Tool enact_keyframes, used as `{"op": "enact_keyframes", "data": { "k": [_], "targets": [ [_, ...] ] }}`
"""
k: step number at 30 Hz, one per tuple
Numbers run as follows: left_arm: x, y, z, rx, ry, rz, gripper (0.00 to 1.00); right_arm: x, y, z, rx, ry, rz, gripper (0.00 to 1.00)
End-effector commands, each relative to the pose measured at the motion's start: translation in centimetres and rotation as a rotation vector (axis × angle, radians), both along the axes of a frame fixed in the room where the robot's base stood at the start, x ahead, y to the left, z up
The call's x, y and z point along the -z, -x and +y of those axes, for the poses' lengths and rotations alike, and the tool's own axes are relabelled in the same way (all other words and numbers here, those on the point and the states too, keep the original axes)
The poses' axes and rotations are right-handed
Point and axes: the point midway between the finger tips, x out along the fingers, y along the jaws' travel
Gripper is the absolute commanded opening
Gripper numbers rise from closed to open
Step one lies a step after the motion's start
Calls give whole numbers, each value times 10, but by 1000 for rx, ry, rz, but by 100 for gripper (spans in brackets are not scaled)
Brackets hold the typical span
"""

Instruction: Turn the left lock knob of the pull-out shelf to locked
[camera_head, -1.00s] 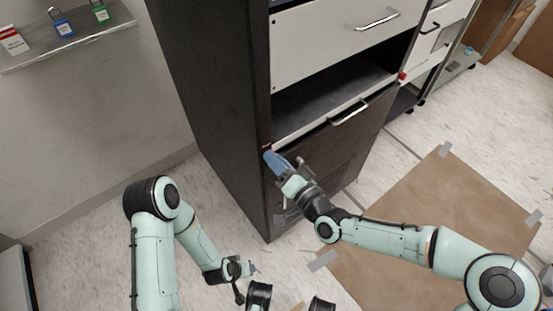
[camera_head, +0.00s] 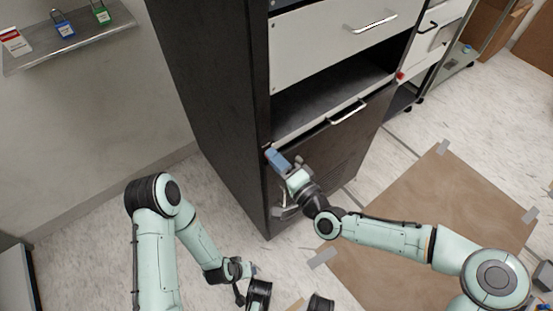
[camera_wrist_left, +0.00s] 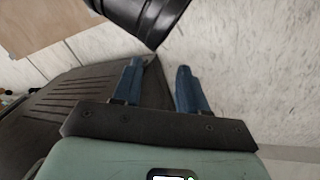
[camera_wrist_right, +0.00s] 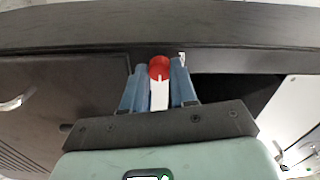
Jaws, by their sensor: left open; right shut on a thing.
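The left lock knob (camera_wrist_right: 159,70) is red with a white pointer line and shows between my right gripper's blue fingers in the right wrist view. My right gripper (camera_wrist_right: 159,82) is shut on it. In the head view my right gripper (camera_head: 275,160) is at the left front edge of the pull-out shelf (camera_head: 320,122) and hides most of the knob. The shelf has a white front edge and a metal handle (camera_head: 347,113). A red right knob (camera_head: 400,76) shows at its right end. My left gripper (camera_wrist_left: 158,85) is open and empty, low beside the cabinet.
The dark cabinet (camera_head: 205,80) stands in the middle, with a white drawer (camera_head: 330,45) above the shelf. A wall shelf (camera_head: 85,38) with padlocks is at upper left. A brown sheet (camera_head: 430,220) lies taped on the floor at right.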

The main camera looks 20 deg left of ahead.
Motion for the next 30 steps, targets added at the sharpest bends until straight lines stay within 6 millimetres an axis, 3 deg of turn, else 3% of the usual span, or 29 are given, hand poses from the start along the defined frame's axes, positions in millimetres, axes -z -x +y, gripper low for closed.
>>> {"op": "enact_keyframes", "data": {
  "k": [8,9,11,22,30],
  "targets": [
    [0,0,0,0,0,1,43,3,2,1,-7,3,8,0],
    [0,0,0,0,0,1,43,3,2,1,-7,3,8,34],
    [0,0,0,0,0,1,43,2,2,1,-6,2,7,53],
    [-1,1,-1,1,1,3,43,2,3,-5,0,3,4,53],
    [-13,15,-8,17,20,40,43,0,34,-45,2,5,4,53]
  ]
}}
